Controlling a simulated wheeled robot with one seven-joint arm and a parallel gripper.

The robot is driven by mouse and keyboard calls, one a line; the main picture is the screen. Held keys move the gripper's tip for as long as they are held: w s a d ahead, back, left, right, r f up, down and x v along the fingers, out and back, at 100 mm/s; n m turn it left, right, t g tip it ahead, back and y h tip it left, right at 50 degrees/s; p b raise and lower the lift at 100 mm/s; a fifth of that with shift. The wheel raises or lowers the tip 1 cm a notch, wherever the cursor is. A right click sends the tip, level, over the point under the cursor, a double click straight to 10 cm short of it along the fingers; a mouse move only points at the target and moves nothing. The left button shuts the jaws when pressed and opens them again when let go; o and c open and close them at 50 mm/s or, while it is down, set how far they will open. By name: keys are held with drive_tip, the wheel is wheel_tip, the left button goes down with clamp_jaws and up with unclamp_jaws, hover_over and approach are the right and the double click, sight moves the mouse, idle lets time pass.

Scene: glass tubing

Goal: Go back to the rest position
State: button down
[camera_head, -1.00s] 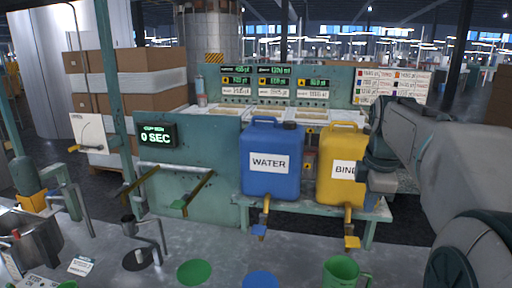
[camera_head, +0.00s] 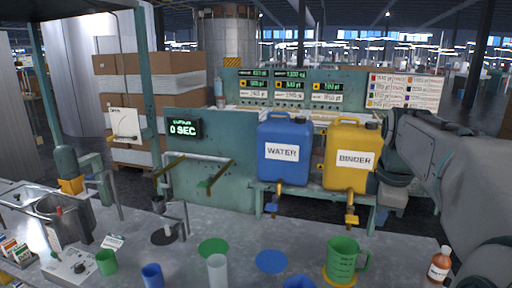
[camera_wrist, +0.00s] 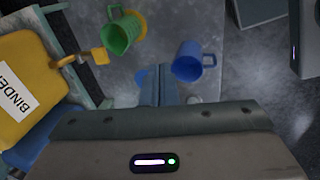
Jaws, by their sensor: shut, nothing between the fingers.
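My gripper, whose closed fingers (camera_wrist: 160,88) show in the wrist view, is shut and empty. The fingers point over the bench, with a blue jug (camera_wrist: 190,62) just to their right and a green jug (camera_wrist: 120,34) to their upper left. In the head view my arm comes in from the right, beside the yellow BINDER container (camera_head: 352,155); the fingertips cannot be made out there. The green jug (camera_head: 343,262) stands on a yellow disc near the bench front. The blue jug (camera_head: 298,282) is cut off by the bottom edge.
A blue WATER container (camera_head: 284,150) stands left of the yellow one, both on a shelf with taps. On the bench are a green disc (camera_head: 213,247), a blue disc (camera_head: 270,262), a white cylinder (camera_head: 217,270), small cups and a brown bottle (camera_head: 438,265) at right.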

drive_tip(key=s+a+f+m, duration=1.1)
drive_tip(key=s+f+m, duration=0.2)
drive_tip(key=s, duration=0.3)
drive_tip(key=shift+a+f+m+y, duration=0.2)
drive_tip(key=shift+f+m+y, duration=0.15)
drive_tip(key=shift+f, duration=0.3)
idle(0.6)
